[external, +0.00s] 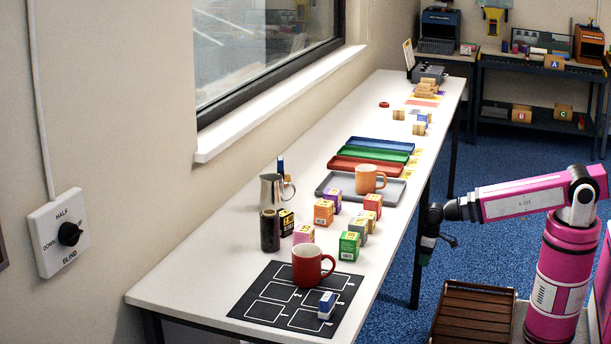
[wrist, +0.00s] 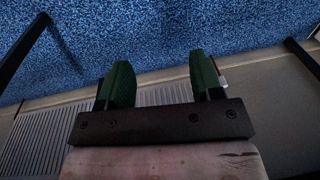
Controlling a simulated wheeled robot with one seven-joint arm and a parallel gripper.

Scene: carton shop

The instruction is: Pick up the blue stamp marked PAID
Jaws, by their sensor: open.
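A small blue and white block (external: 326,305), which looks like a stamp, stands on the black mat (external: 262,311) at the near end of the white table. Its marking is too small to read. A red mug (external: 307,266) stands just behind it on the mat. My gripper (external: 425,256) hangs beside the table's right edge, below the tabletop and well away from the stamp. In the wrist view my gripper (wrist: 160,72) is open, with two green fingers apart and nothing between them. The stamp is not in the wrist view.
Several small coloured cartons (external: 349,245), a dark cylinder (external: 270,230) and a metal pitcher (external: 274,190) stand behind the mat. A grey tray (external: 335,187) with an orange mug (external: 369,179) lies farther back. A brown slatted crate (external: 473,312) is low at the right.

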